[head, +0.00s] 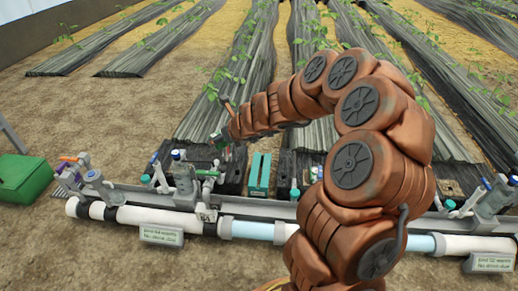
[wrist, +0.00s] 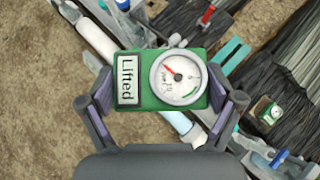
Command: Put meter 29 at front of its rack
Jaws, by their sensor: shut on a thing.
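My gripper (wrist: 168,93) is shut on a green meter (wrist: 139,56) in the wrist view, with one finger pad against each end. The meter has a round white dial with a red needle and a plate reading "Lifted". I cannot read a number 29 on it. In the head view my gripper (head: 222,140) is above the pipe assembly, small and partly lost among the fittings. A teal holder, perhaps the rack, (head: 259,175) stands to its right, and teal also shows in the wrist view (wrist: 232,55). The holder's front is unclear.
A long white pipe (head: 150,216) with valves and a grey rail runs across the front. A green box (head: 25,178) is at far left. A sign (head: 161,236) stands before the pipe. Bare soil is in front.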

